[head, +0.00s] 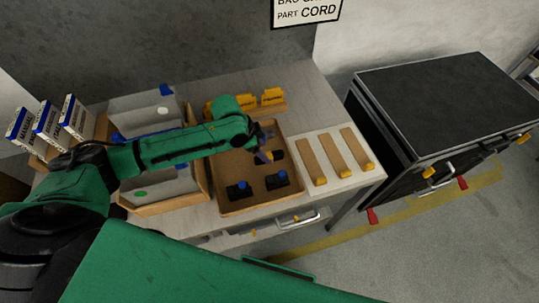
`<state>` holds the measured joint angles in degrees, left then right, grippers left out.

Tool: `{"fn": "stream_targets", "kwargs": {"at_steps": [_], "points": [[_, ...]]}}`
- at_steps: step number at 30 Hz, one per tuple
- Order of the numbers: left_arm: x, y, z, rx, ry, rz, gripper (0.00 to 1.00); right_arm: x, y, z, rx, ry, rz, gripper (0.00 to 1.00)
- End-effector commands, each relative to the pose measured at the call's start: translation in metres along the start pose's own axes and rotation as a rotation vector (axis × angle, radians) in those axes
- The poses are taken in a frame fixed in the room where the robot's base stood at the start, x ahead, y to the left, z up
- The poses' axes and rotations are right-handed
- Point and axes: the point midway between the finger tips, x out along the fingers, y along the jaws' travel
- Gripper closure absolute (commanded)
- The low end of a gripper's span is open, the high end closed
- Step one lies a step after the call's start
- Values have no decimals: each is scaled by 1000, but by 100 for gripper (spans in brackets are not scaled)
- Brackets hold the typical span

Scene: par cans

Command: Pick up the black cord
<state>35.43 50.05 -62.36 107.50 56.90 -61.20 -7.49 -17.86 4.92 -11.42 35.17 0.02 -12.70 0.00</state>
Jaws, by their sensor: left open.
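A brown wooden tray (232,207) on the workbench holds a few small black parts. One black part with a blue top (238,190) lies at the tray's front left, and another (277,181) lies to its right. A yellow-ended piece (277,155) shows at my left gripper, farther back. The parts are too small to tell which is a black cord. My left gripper (266,150) is open over the back right of the tray. Its fingers are dark and small, and I cannot tell whether they touch anything. My right gripper is not in view.
A pale board with several wooden strips (337,153) lies right of the tray. Grey boxes (150,118) and white-and-blue binders (75,118) stand left. A black-topped cabinet (440,100) stands right. A wall sign (307,12) reads "PART CORD".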

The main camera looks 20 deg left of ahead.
Motion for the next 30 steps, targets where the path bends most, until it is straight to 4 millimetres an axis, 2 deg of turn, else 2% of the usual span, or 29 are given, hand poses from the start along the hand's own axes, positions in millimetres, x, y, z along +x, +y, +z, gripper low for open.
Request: {"fn": "stream_targets", "kwargs": {"at_steps": [6, 9, 11, 29, 30], "points": [[30, -2, -4, -1, 0, 1, 28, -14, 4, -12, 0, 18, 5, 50], [49, -3, -3, -1, 0, -1, 28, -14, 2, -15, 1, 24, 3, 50], [55, -3, -3, 0, 1, -1, 28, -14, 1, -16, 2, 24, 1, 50], [60, -2, -1, 0, 0, 0, 28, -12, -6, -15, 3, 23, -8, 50], [60, -2, -1, 0, 1, -1, 35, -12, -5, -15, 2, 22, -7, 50]]}}
